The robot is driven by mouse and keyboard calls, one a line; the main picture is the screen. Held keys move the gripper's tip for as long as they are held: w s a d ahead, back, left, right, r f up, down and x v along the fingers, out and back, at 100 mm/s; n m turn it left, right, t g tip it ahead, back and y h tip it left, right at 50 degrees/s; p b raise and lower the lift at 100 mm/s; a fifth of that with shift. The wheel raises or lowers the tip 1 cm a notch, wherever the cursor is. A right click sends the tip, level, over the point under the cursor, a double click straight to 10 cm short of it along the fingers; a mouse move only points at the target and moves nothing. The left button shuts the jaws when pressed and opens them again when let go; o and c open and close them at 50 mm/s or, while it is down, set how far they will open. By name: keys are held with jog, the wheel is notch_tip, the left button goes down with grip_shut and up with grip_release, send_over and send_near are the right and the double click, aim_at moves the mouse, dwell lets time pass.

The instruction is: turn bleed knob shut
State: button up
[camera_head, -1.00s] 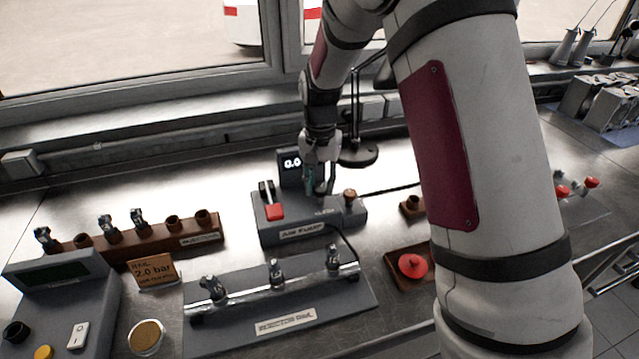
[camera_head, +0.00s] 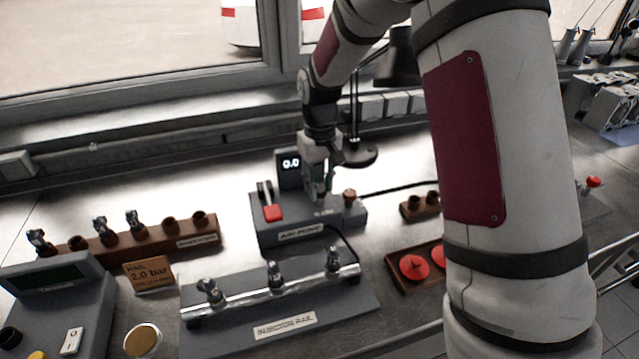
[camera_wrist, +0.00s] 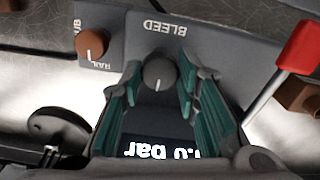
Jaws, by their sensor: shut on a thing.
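The bleed knob (camera_wrist: 159,72) is a round grey knob with a white pointer line, beside the BLEED label (camera_wrist: 166,26) on the grey air pump box (camera_head: 285,234). In the wrist view, my gripper (camera_wrist: 160,80) has its teal-padded fingers on both sides of the knob and is shut on it. The knob's pointer runs toward the bottom of that view. In the head view, my gripper (camera_head: 318,192) points down onto the top of the box and hides the knob.
A brown knob (camera_wrist: 92,44) labelled RAIL and a red-handled lever (camera_head: 272,212) flank the gripper on the same box. The injector rail stand (camera_head: 285,323) is in front. A desk lamp (camera_head: 358,153) stands close behind. A dark cable runs off the box to the right.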

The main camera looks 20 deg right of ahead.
aim_at(320, 188)
dwell(0.4)
jog(key=o, duration=1.2)
notch_tip(320, 188, up, 12)
